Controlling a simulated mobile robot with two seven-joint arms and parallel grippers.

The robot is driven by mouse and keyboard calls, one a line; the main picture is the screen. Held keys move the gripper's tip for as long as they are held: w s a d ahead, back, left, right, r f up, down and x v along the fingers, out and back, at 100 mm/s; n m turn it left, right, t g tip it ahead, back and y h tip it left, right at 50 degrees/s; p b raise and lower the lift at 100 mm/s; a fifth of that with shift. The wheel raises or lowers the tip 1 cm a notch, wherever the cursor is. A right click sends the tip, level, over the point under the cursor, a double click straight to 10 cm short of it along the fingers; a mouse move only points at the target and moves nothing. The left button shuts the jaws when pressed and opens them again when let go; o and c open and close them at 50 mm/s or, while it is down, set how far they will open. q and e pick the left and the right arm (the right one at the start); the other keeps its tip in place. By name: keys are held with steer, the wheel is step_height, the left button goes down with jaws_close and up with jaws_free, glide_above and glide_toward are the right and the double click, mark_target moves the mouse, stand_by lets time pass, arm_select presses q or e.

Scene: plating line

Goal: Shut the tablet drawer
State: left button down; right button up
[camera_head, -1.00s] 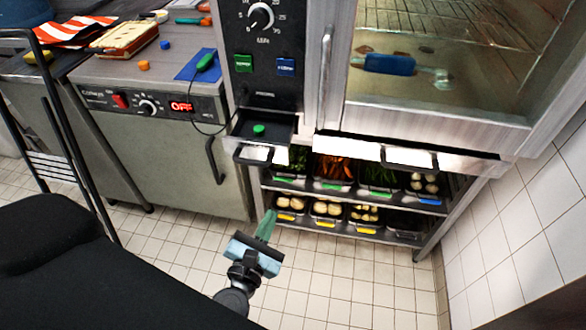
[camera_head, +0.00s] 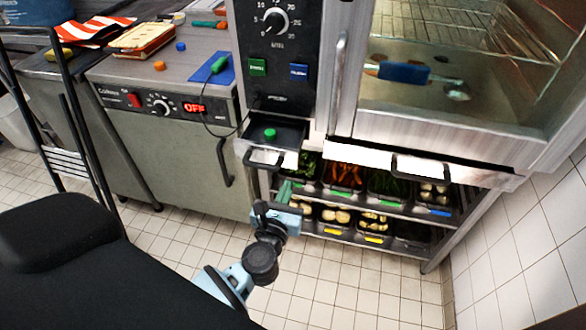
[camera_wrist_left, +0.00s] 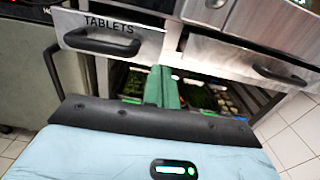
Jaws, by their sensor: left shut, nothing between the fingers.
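The tablet drawer (camera_head: 262,155) stands pulled open below the oven's control panel, with a green round tablet (camera_head: 270,134) inside. In the left wrist view its pale front (camera_wrist_left: 135,42) reads TABLETS and has a dark bar handle (camera_wrist_left: 100,42). My left gripper (camera_head: 284,190) is shut and empty, with its green fingers together. It is below and in front of the drawer. In the left wrist view the fingertips (camera_wrist_left: 162,85) appear just below and right of the handle; I cannot tell any contact. My right gripper is not in view.
The oven (camera_head: 440,133) stands above a rack (camera_head: 375,205) of vegetable trays. A second front with a dark handle (camera_head: 420,166) is right of the tablet drawer. A steel counter unit (camera_head: 175,150) stands left. Tiled floor is clear in front.

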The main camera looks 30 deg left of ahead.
mark_target(296, 162)
arm_select(q)
steer(key=x, duration=0.6)
steer(key=shift+w, duration=0.4)
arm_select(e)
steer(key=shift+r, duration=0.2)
